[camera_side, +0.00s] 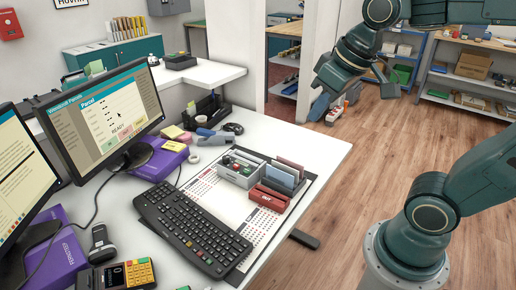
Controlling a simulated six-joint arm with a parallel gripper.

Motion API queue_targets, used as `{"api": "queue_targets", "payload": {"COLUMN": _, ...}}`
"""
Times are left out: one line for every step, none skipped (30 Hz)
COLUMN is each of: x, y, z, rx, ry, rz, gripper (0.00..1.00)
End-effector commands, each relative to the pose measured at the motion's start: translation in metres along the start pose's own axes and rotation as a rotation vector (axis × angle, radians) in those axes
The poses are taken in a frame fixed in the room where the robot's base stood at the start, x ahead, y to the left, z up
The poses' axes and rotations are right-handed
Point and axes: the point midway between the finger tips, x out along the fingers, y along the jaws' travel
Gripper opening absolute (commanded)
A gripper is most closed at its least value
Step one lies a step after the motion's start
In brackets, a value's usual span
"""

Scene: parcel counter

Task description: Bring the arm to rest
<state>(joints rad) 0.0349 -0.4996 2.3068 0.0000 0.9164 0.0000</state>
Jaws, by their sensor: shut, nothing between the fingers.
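My gripper (335,104) hangs in the air at the upper middle of the side view, below the dark teal wrist of my arm. It is beyond the back right edge of the white counter (322,150), with wooden floor behind it. It is small and partly hidden by my wrist. It is shut and holds nothing. It is clear of the things on the counter.
A grey organiser (243,169) and a red holder (268,197) stand on the counter near its right side. A black keyboard (193,228), a monitor (103,110) and a card terminal (118,275) stand left. Shelves (470,70) stand behind; wooden floor (385,140) is open.

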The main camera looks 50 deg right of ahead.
Motion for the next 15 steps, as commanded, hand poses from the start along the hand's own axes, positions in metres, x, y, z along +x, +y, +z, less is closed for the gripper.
{"api": "queue_targets", "payload": {"x": -0.003, "y": -0.002, "z": 0.011, "rx": -0.006, "ry": 0.015, "rz": -0.003, "gripper": 0.0}}
{"api": "queue_targets", "payload": {"x": -0.004, "y": -0.002, "z": 0.017, "rx": -0.009, "ry": 0.021, "rz": -0.004, "gripper": 0.0}}
{"api": "queue_targets", "payload": {"x": -0.005, "y": -0.003, "z": 0.025, "rx": -0.012, "ry": 0.03, "rz": -0.006, "gripper": 0.0}}
{"api": "queue_targets", "payload": {"x": -0.005, "y": -0.004, "z": 0.03, "rx": -0.015, "ry": 0.035, "rz": -0.007, "gripper": 0.0}}
{"api": "queue_targets", "payload": {"x": -0.006, "y": -0.004, "z": 0.035, "rx": -0.017, "ry": 0.042, "rz": -0.008, "gripper": 0.0}}
{"api": "queue_targets", "payload": {"x": -0.006, "y": -0.004, "z": 0.042, "rx": -0.02, "ry": 0.048, "rz": -0.01, "gripper": 0.0}}
{"api": "queue_targets", "payload": {"x": -0.006, "y": -0.005, "z": 0.046, "rx": -0.022, "ry": 0.053, "rz": -0.011, "gripper": 0.0}}
{"api": "queue_targets", "payload": {"x": -0.006, "y": -0.005, "z": 0.05, "rx": -0.024, "ry": 0.057, "rz": -0.011, "gripper": 0.0}}
{"api": "queue_targets", "payload": {"x": -0.005, "y": -0.005, "z": 0.055, "rx": -0.026, "ry": 0.062, "rz": -0.012, "gripper": 0.0}}
{"api": "queue_targets", "payload": {"x": -0.005, "y": -0.006, "z": 0.058, "rx": -0.027, "ry": 0.065, "rz": -0.013, "gripper": 0.0}}
{"api": "queue_targets", "payload": {"x": -0.005, "y": -0.006, "z": 0.06, "rx": -0.028, "ry": 0.067, "rz": -0.014, "gripper": 0.0}}
{"api": "queue_targets", "payload": {"x": -0.005, "y": -0.006, "z": 0.063, "rx": -0.029, "ry": 0.07, "rz": -0.014, "gripper": 0.0}}
{"api": "queue_targets", "payload": {"x": -0.005, "y": -0.006, "z": 0.065, "rx": -0.03, "ry": 0.072, "rz": -0.015, "gripper": 0.0}}
{"api": "queue_targets", "payload": {"x": -0.005, "y": -0.006, "z": 0.066, "rx": -0.031, "ry": 0.073, "rz": -0.015, "gripper": 0.0}}
{"api": "queue_targets", "payload": {"x": -0.004, "y": -0.006, "z": 0.067, "rx": -0.031, "ry": 0.074, "rz": -0.015, "gripper": 0.0}}
